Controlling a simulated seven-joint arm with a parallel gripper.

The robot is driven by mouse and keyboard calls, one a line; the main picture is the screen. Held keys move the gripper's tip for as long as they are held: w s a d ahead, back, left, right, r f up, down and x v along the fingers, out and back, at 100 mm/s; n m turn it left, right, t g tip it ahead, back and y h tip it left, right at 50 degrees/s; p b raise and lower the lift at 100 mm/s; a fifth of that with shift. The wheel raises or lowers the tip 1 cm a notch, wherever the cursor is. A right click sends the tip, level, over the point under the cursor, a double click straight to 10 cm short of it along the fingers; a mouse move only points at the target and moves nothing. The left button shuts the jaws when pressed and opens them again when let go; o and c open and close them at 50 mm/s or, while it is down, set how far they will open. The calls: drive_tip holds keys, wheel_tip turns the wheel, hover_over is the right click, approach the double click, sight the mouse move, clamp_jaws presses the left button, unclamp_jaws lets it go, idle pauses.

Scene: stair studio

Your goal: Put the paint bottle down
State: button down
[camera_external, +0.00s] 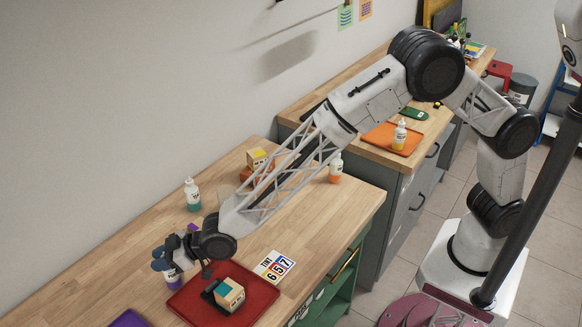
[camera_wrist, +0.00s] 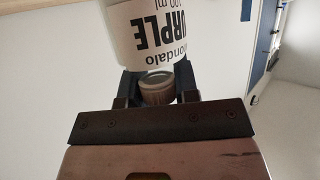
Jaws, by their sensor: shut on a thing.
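The paint bottle (camera_external: 173,277), white with a purple part, is at my gripper (camera_external: 163,262) at the lower left, beside the red tray's left edge. In the wrist view the bottle (camera_wrist: 155,38) shows a white label reading "PURPLE", upside down in the picture. My gripper (camera_wrist: 157,88) is shut on its ribbed cap, with one dark finger on each side. The bottle's far end is cut off in the wrist view, and I cannot tell whether its base touches the table.
The red tray (camera_external: 262,291) holds a box with a teal top (camera_external: 230,291). A purple tray (camera_external: 130,318) lies at the bottom edge. Bare wood lies left.

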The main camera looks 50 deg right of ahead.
drive_tip(key=shift+f, duration=0.1)
drive_tip(key=c, duration=0.9)
unclamp_jaws()
drive_tip(key=shift+o, duration=0.2)
drive_tip(key=shift+s+r, duration=0.1)
drive_tip(key=shift+r, duration=0.1)
drive_tip(key=shift+s+d+r, duration=0.2)
drive_tip(key=shift+s+d, duration=0.05)
drive_tip(key=shift+d, duration=0.1)
drive_tip(key=v, duration=1.1)
